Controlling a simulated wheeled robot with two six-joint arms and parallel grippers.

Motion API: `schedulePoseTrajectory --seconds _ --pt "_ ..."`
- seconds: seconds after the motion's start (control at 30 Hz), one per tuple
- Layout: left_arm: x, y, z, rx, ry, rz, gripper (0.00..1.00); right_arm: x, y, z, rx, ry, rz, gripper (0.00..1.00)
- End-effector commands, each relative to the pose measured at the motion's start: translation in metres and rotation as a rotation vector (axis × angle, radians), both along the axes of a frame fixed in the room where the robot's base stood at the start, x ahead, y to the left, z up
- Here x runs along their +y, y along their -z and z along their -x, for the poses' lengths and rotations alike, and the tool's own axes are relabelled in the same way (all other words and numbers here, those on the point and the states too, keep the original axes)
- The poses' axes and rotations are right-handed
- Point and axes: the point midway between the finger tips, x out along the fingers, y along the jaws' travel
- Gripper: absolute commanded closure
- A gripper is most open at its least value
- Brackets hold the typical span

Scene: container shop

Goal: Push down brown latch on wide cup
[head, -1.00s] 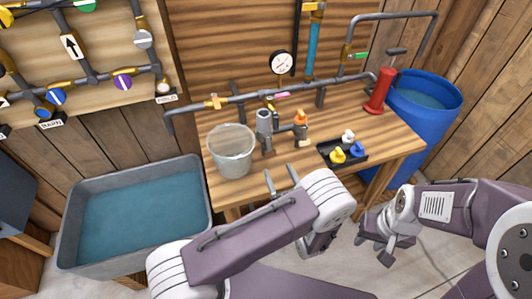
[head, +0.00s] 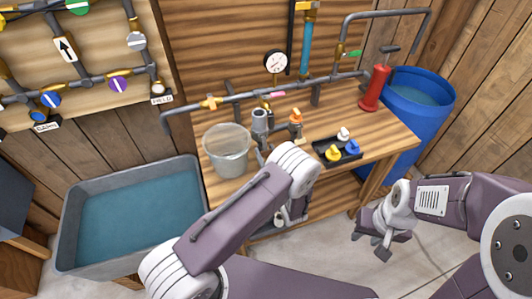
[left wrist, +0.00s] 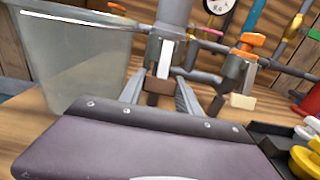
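The wide cup (head: 260,121) is a grey upright fitting on the bench pipework, beside the clear bucket. It also shows in the left wrist view (left wrist: 173,14). Its brown latch (left wrist: 158,87) hangs at the front below a pale strip. I cannot make the latch out in the head view. My left gripper (left wrist: 160,92) is open, with one finger either side of the latch; I cannot tell whether they touch it. In the head view my wrist hides most of the left fingers. My right gripper (head: 372,238) is open and empty, low in front of the bench.
A clear bucket (head: 226,160) stands close left of the cup. A narrower fitting with an orange top (left wrist: 252,40) and a beige latch (left wrist: 242,101) is just right. A black tray (head: 325,145) holds coloured parts. A water trough (head: 68,215) stands left, a blue barrel (head: 447,108) right.

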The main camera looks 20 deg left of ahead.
Motion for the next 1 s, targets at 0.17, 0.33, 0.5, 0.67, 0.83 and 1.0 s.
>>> schedulePoseTrajectory --seconds 0.17,0.33,0.5,0.67,0.83,1.0 --pt "0.0 0.002 0.0 -0.004 -0.001 -0.003 1.0 0.0 0.003 0.0 0.0 0.0 0.0 0.64" --pt "0.003 0.012 -0.004 -0.082 0.0 -0.055 1.0 0.0 0.035 0.0 0.0 0.0 0.0 0.64" --pt "0.005 0.007 -0.007 -0.14 -0.002 -0.093 1.0 0.0 0.045 0.0 0.0 0.0 0.0 0.64" --pt "0.005 0.004 -0.007 -0.143 0.0 -0.097 1.0 0.0 0.043 0.0 0.0 0.0 0.0 0.64" --pt "0.005 0.004 -0.007 -0.143 0.0 -0.096 0.49 0.0 0.043 0.0 0.0 0.0 0.0 0.64" --pt "0.005 0.004 -0.007 -0.143 0.0 -0.096 0.38 0.0 0.043 0.0 0.0 0.0 0.0 0.64"
